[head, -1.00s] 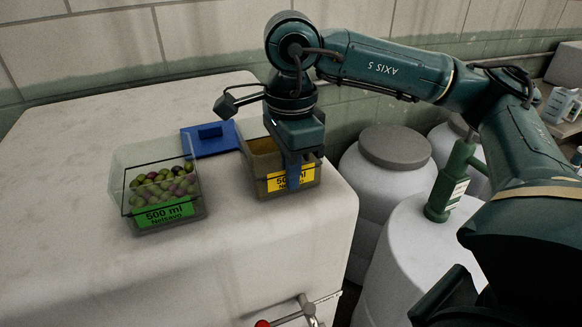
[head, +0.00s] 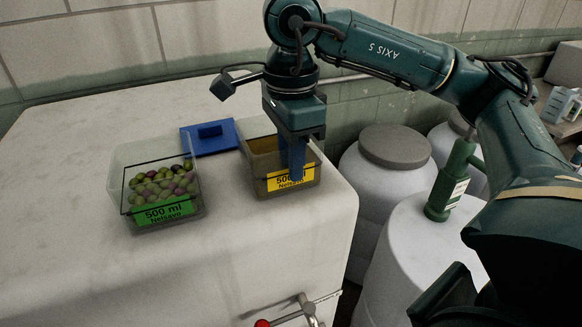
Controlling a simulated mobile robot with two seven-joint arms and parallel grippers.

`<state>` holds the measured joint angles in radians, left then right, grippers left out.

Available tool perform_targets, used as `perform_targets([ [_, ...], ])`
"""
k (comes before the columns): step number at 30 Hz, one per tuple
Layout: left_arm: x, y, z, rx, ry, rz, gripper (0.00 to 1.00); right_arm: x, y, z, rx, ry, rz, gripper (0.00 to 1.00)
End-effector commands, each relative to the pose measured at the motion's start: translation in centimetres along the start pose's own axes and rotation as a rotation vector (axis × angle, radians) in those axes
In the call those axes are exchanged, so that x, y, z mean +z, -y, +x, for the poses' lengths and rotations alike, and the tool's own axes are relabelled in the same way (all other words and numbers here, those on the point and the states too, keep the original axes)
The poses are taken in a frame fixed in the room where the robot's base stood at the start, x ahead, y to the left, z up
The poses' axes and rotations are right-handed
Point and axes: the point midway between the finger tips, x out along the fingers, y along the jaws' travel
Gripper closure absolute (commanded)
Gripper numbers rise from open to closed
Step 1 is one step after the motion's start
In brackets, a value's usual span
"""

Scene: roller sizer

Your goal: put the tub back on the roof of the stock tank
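The tub with the yellow "500 ml" label (head: 297,180) stands upright on the roof of the white stock tank (head: 85,225), near its right edge. It has clear walls and a brownish-yellow inside. My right gripper (head: 291,178) points down at the tub's front right wall, with its blue fingers overlapping the rim and the top of the label. The fingers look slightly apart and do not carry the tub. The gripper hides part of the tub's rim and inside. My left gripper is not in view.
A clear tub of olives with a green label (head: 165,211) stands to the left. A blue lid (head: 210,137) lies behind the tubs. A red-knobbed valve handle (head: 290,315) is at the tank's front. White drums (head: 430,235) and a green bottle (head: 445,185) are at right.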

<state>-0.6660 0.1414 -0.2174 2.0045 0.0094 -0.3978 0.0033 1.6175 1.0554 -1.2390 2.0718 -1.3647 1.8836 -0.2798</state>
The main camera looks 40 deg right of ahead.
Motion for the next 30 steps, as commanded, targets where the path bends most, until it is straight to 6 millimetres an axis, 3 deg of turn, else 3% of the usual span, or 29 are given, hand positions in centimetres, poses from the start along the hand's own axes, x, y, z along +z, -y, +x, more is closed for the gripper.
perform_targets([
  [7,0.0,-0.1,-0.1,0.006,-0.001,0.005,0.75,0.1,0.0,-6.0,-0.005,0.001,-0.002,0.75],
  [12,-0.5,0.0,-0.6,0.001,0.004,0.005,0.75,0.1,0.0,-8.5,-0.004,0.000,-0.001,0.75],
  [18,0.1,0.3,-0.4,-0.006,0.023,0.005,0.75,0.1,0.0,-9.6,-0.001,0.000,-0.001,0.75],
  [30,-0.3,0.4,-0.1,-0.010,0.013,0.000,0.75,0.1,0.0,-9.6,0.000,0.000,-0.002,0.75],
])
